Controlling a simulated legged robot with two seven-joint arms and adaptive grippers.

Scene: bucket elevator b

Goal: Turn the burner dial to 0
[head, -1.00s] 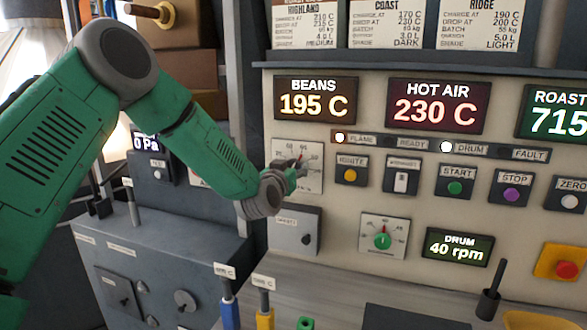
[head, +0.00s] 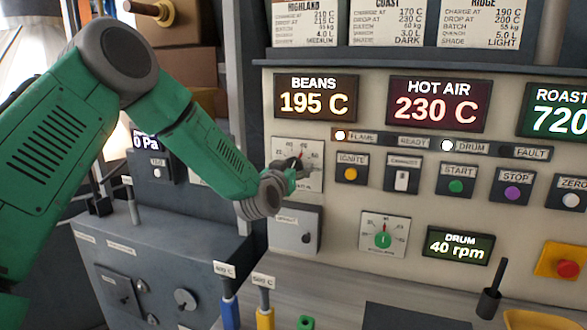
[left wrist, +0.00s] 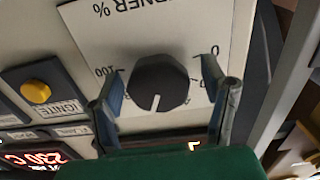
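The burner dial (left wrist: 160,82) is a round dark knob on a white plate (left wrist: 130,35) marked BURNER %, seen upside down in the left wrist view. Its white pointer line points down in that picture, away from the 0 mark at the upper right; the 100 mark is at the left. My left gripper (left wrist: 163,84) is open, with one finger on each side of the knob and a visible gap at the right finger. In the head view my left gripper (head: 296,171) is at the dial plate (head: 310,148) and hides most of the knob. My right gripper is not in view.
The yellow ignite button (head: 350,174) and a white switch (head: 401,181) are right of the dial. A grey box (head: 294,231) and a green-knobbed dial (head: 383,240) are below. Blue (head: 230,312) and yellow (head: 265,317) handles stand at the front.

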